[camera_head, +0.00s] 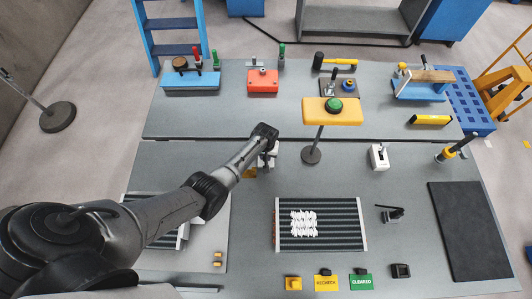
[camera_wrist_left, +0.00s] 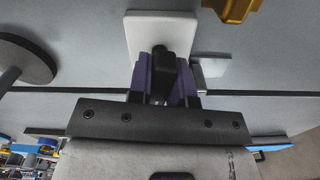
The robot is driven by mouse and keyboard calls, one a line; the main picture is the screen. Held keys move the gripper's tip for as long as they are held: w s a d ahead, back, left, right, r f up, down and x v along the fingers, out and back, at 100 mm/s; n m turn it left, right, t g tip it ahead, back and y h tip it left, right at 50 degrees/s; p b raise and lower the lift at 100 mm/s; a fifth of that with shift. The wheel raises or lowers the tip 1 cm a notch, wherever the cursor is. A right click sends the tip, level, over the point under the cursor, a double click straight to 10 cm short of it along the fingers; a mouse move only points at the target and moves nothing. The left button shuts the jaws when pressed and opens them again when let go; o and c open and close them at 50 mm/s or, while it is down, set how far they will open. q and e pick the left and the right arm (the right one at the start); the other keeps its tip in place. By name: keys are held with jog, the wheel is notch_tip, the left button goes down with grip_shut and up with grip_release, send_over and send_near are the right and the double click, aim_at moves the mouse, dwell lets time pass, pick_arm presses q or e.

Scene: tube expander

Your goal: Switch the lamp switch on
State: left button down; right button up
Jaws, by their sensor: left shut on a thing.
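A white plate (camera_wrist_left: 155,35) with a black lever (camera_wrist_left: 163,68) shows in the left wrist view. My left gripper (camera_wrist_left: 166,85) has its purple finger pads shut on the black lever. In the head view my left gripper (camera_head: 267,152) is at the middle of the bench, over a white part (camera_head: 271,161) that it mostly hides. A similar white unit with a dark lever (camera_head: 380,157) stands apart to the right. Neither carries a readable label, and the lever's position cannot be read. My right gripper is not in view.
An orange-yellow part (camera_head: 249,173) lies close by. A finned panel (camera_head: 345,224) lies in front.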

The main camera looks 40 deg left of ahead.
pick_arm(q)
jog(key=shift+m+p, duration=0.5)
jog(key=shift+m, duration=1.5)
jog(key=c, duration=1)
grip_release()
jog(key=shift+c, duration=0.2)
notch_tip(320, 180, up, 14)
jog(key=p, duration=0.2)
jog(key=shift+f, duration=0.1)
